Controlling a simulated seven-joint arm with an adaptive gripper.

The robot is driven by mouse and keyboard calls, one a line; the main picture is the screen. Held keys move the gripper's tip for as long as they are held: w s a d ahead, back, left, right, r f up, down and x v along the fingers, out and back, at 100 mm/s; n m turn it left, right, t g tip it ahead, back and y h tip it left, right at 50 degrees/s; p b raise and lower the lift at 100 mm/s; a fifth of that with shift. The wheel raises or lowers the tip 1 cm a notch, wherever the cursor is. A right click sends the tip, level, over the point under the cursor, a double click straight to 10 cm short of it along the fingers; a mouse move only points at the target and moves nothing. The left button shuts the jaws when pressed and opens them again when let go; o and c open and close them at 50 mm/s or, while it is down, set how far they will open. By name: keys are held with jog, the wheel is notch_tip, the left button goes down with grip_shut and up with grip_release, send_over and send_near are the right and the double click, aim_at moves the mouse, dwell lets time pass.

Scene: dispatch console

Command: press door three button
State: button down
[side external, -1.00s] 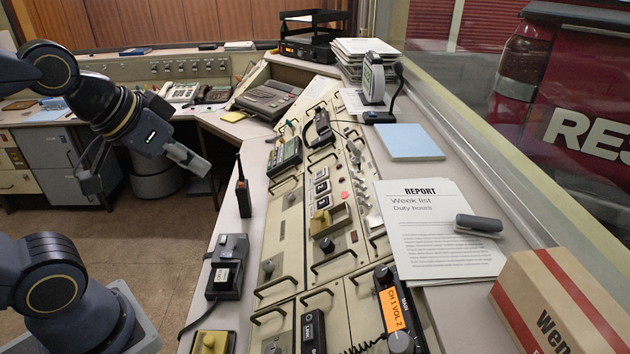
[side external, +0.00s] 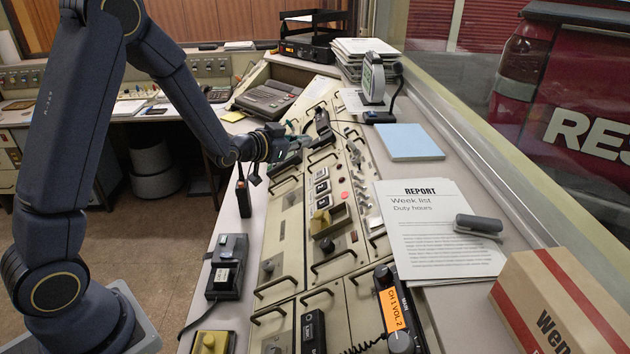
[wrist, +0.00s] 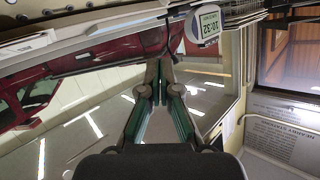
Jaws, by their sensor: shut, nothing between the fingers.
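The sloping console (side external: 285,230) carries a column of small black-and-white buttons (side external: 322,187) on a pale panel near its middle. Their labels are too small to read, so I cannot tell which one is door three. My gripper (side external: 300,146) is over the console's left part, farther back than these buttons and apart from them. In the wrist view my gripper (wrist: 160,75) is shut and empty, its fingers coming together ahead. The buttons do not show in the wrist view.
Raised handles (side external: 275,290) cross the panels. A black radio (side external: 243,195) stands at the left edge. A clock (side external: 374,78) and papers (side external: 438,235) are to the right.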

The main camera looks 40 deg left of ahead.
aim_at(323, 204)
notch_tip(323, 204, down, 8)
jog(key=s+a+g, duration=0.1)
jog(key=shift+s+a+f+g, duration=0.2)
jog(key=shift+a+f+g, duration=0.05)
jog(key=shift+g, duration=0.15)
jog(key=shift+w+d+f, duration=0.55)
jog(key=shift+w+f, duration=0.05)
jog(key=shift+f, duration=0.65)
jog(key=shift+w+d+f, duration=0.55)
jog(key=shift+d+f, duration=0.05)
jog(key=shift+f, duration=0.6)
jog(key=shift+w+d+f, duration=0.55)
jog(key=shift+w+f, duration=0.05)
jog(key=shift+f, duration=0.65)
jog(key=shift+f, duration=0.15)
jog(key=shift+w+d+f, duration=0.15)
jog(key=shift+f, duration=0.05)
